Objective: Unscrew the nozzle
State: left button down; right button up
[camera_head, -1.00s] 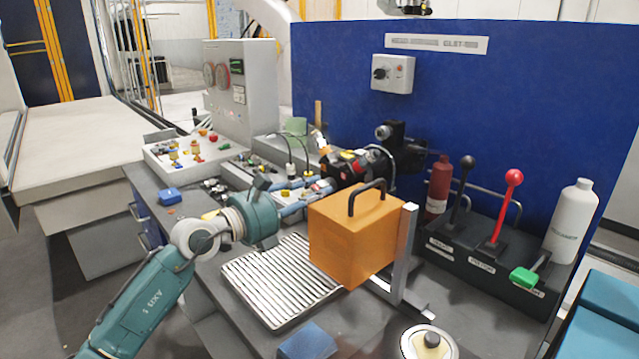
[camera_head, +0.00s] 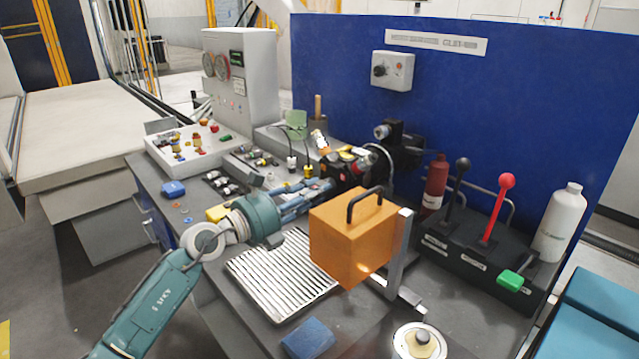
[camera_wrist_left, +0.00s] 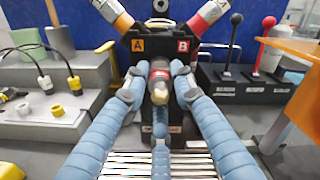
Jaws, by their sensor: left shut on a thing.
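The nozzle (camera_wrist_left: 159,78) shows in the left wrist view, with a dark and red body and a brass-coloured tip pointing at the camera. It sits at the front of a black block (camera_wrist_left: 190,122) with orange A and red B labels. My left gripper (camera_wrist_left: 157,84) has its blue padded fingers closed around the nozzle from both sides and below. In the head view my left gripper (camera_head: 326,187) reaches in behind the orange box, and the nozzle cannot be made out there. My right gripper is not in view.
An orange box (camera_head: 345,245) with a black handle stands close to my left gripper. A slatted metal tray (camera_head: 280,280) lies below. A black lever panel (camera_head: 470,262), a red bottle (camera_head: 434,185) and a white bottle (camera_head: 558,225) stand to the right. A blue block (camera_head: 307,339) lies in front.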

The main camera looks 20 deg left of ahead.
pick_arm(q)
jog(key=shift+r+n+p, duration=0.15)
jog(key=shift+n+p, duration=2.35)
jog(key=shift+p, duration=0.5)
jog(key=shift+n, duration=0.3)
jog(key=shift+f, duration=0.2)
jog(key=shift+p, duration=0.35)
jog(key=shift+r+n+p, duration=0.15)
jog(key=shift+n+p, duration=0.25)
jog(key=shift+p, duration=0.15)
jog(key=n+p, duration=0.4)
jog(key=p, duration=0.1)
jog(key=shift+n, duration=0.4)
jog(key=n+p, duration=0.4)
jog(key=shift+n, duration=0.4)
jog(key=shift+n+p, duration=0.6)
jog(key=shift+p, duration=0.1)
